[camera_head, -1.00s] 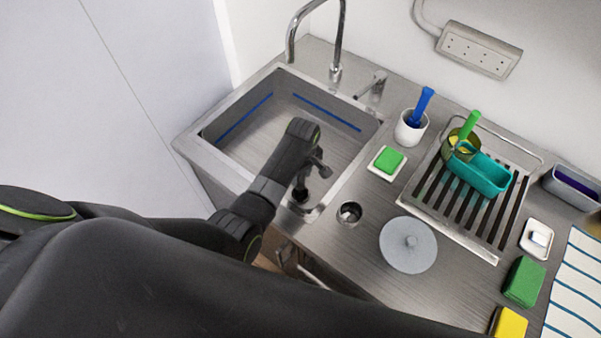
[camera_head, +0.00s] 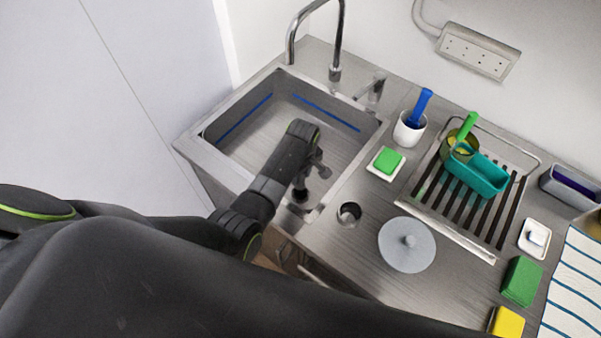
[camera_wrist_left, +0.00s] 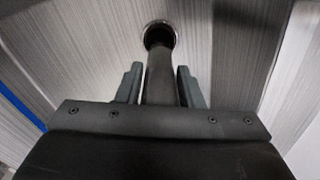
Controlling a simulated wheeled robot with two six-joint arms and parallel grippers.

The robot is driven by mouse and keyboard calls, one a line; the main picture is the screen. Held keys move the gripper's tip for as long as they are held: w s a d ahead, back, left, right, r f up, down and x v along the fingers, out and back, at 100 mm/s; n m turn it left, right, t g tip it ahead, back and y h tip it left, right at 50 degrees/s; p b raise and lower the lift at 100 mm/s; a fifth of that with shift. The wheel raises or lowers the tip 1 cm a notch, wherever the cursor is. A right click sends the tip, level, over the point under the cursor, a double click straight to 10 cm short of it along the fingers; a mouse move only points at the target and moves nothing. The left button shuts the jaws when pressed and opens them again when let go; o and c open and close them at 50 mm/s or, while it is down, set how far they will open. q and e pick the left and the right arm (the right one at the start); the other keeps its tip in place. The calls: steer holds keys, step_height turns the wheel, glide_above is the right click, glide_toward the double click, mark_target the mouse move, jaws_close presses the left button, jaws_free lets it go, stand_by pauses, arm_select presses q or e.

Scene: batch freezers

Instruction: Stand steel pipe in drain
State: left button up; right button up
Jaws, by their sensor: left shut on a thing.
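The steel pipe (camera_wrist_left: 160,88) is a dark grey cylinder in the left wrist view. My left gripper (camera_wrist_left: 159,71) is shut on it, with one finger on each side. The drain (camera_wrist_left: 160,26) is a round hole with a bright metal rim in the sink floor. The pipe's far end overlaps the drain's dark opening; I cannot tell how deep it reaches. My right gripper is not in view.
The faucet (camera_head: 337,45) stands behind the sink. Right of the sink are a round counter hole (camera_head: 349,213), a grey lid (camera_head: 407,245), a green sponge (camera_head: 388,160), a white cup (camera_head: 409,128) and a drying rack (camera_head: 440,225) holding a teal container (camera_head: 478,177).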

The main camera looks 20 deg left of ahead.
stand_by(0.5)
arm_select(q)
steer(key=shift+f+b, duration=0.4)
steer(key=shift+f, duration=0.2)
steer(key=o, duration=0.7)
steer(key=shift+d+r+p, duration=0.1)
steer(key=shift+r+p, duration=1.6)
steer(key=shift+r, duration=1.2)
steer(key=shift+s+d+r, duration=0.1)
steer(key=shift+r, duration=2.5)
